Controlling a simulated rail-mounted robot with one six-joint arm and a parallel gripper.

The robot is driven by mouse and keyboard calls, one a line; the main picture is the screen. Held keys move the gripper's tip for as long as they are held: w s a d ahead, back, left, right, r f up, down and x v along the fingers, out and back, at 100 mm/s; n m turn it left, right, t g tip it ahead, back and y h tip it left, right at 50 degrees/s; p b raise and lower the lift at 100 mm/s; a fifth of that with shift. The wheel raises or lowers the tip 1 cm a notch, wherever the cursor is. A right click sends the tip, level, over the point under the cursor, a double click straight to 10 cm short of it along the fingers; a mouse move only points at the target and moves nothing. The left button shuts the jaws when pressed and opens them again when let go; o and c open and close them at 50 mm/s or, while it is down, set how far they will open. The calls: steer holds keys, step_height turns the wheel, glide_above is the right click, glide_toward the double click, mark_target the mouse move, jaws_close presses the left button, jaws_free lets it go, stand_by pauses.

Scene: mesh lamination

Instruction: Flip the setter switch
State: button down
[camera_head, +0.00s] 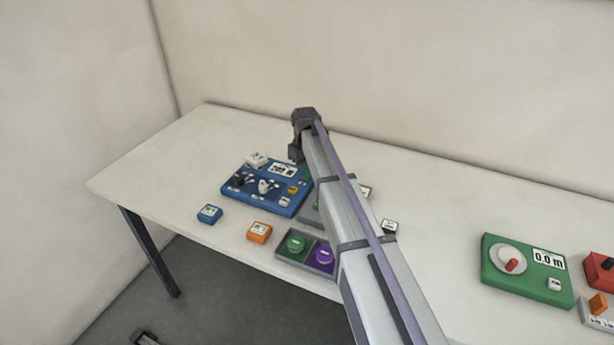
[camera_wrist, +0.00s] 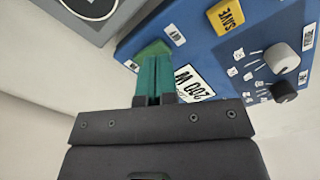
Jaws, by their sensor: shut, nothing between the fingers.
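The blue panel (camera_head: 262,208) lies on the table at the left, with a display, knobs and small buttons. It fills the upper right of the wrist view (camera_wrist: 205,55), where the display (camera_wrist: 194,84) seems to read 200 W. A green part (camera_wrist: 152,49) sits at the panel's edge, partly behind the fingers; it may be the switch, but I see no label naming it. My gripper (camera_wrist: 154,72) has its teal fingers shut and empty, their tips at this green part. I cannot tell whether they touch it. In the head view the fingers are not clear.
A yellow SAVE button (camera_wrist: 226,15) and dark and grey knobs (camera_wrist: 283,58) stand on the panel. A blue block (camera_head: 209,214), an orange block (camera_head: 259,232) and a grey tray (camera_head: 284,256) with green and purple discs lie in front. A green dial box (camera_head: 500,280) stands right.

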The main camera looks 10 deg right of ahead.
steer(key=shift+f+b, duration=0.95)
steer(key=shift+f, duration=0.05)
stand_by(0.3)
step_height(320, 180, up, 7)
steer(key=p, duration=0.7)
steer(key=shift+r, duration=0.15)
steer(key=shift+s+m, duration=0.2)
steer(key=shift+m, duration=0.1)
steer(key=s+m, duration=0.4)
steer(key=s, duration=2.7)
steer(key=shift+s, duration=0.25)
